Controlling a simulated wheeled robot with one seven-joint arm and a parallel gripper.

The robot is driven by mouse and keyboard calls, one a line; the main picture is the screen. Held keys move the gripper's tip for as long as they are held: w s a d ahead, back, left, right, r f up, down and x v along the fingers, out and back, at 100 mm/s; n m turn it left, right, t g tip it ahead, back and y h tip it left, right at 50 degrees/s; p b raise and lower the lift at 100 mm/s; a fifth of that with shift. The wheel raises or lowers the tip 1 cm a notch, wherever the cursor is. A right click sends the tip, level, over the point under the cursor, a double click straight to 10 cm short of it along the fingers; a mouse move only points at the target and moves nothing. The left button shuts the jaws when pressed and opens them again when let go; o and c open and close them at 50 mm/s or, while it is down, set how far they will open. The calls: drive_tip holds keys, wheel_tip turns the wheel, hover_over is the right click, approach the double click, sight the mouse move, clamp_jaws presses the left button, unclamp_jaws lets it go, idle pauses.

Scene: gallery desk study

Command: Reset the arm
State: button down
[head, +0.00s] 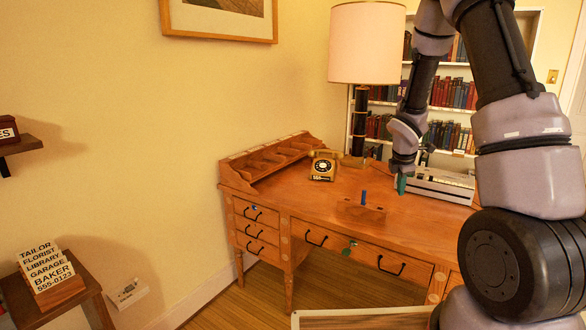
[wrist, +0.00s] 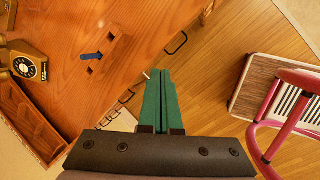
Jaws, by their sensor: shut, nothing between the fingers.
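My arm reaches in from the right of the head view and bends down over the wooden desk (head: 320,205). My gripper (head: 401,186) hangs near the desk's right part, pointing down, beside the pale typewriter-like device (head: 444,186). In the wrist view its green fingers (wrist: 160,88) lie together, with nothing between them. The desk top also shows in the wrist view (wrist: 150,35).
A gold telephone (head: 323,166) and a wooden block with a blue peg (head: 361,207) stand on the desk. A sign stand (head: 48,277) is at lower left.

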drive_tip(key=s+a+r+m, duration=0.1)
drive_tip(key=s+r+m, duration=0.25)
drive_tip(key=r, duration=0.25)
drive_tip(key=s+a+r+m+t+y, duration=0.1)
drive_tip(key=s+r+m, duration=0.25)
drive_tip(key=r, duration=0.35)
drive_tip(key=s+a+r+m, duration=0.1)
drive_tip(key=s+r+m, duration=0.25)
drive_tip(key=r, duration=0.25)
drive_tip(key=s+a+r+m+t+y, duration=0.1)
drive_tip(key=s+a+r+m, duration=0.2)
drive_tip(key=s, duration=0.6)
drive_tip(key=s+a+r+m+t+y, duration=0.1)
drive_tip(key=s+a+r+m+y, duration=0.1)
drive_tip(key=s+a+r+m, duration=0.2)
drive_tip(key=s+r+m, duration=0.3)
drive_tip(key=s+m, duration=0.1)
drive_tip(key=m, duration=0.1)
drive_tip(key=shift+s, duration=0.4)
